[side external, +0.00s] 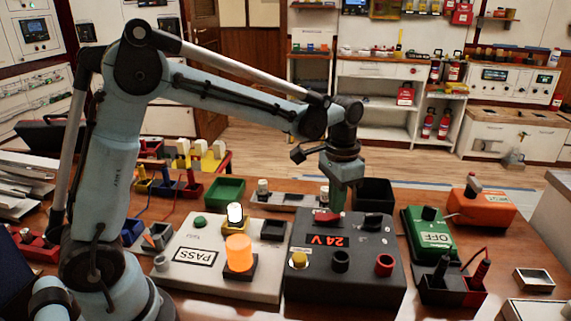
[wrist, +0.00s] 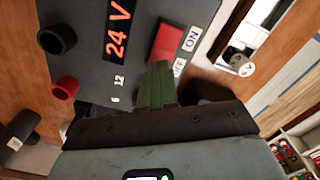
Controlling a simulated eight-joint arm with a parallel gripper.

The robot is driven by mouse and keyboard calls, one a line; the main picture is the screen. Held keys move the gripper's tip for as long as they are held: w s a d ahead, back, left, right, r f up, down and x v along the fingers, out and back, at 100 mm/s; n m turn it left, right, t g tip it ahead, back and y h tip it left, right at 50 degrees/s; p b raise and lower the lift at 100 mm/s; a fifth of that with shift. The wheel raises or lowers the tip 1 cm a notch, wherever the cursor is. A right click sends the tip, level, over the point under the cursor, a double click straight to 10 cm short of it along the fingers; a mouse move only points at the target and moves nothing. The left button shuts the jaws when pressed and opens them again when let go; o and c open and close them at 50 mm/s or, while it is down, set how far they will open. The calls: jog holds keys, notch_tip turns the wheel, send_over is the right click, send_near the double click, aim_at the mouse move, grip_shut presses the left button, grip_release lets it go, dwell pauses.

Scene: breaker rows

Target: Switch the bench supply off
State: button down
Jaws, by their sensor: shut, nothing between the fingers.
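The bench supply (side external: 345,268) is a dark grey box on the bench with a lit red "24 V" display (side external: 325,241). The display also shows in the wrist view (wrist: 117,30). Its red rocker switch (wrist: 167,42) has an ON label (wrist: 190,39) beside its far end and a partly hidden OFF label (wrist: 178,68) near my fingertips. The switch also shows in the side view (side external: 326,217). My gripper (side external: 336,206) points down over the switch, with green fingers shut and empty. In the wrist view, the fingertips (wrist: 160,70) cover the switch's near end; contact is unclear.
A green OFF box (side external: 428,239) and an orange box (side external: 482,211) stand right. A black bin (side external: 374,192) is behind. The supply has several sockets and a dark knob (side external: 372,221).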

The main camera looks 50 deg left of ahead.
jog(key=shift+f, duration=0.6)
dwell(0.3)
jog(key=shift+r, duration=3.55)
jog(key=s+a+f+n+t, duration=0.2)
jog(key=s+t, duration=0.5)
jog(key=s, duration=0.7)
jog(key=shift+s+a+n, duration=0.25)
jog(key=shift+a+n, duration=0.25)
jog(key=shift+a, duration=0.05)
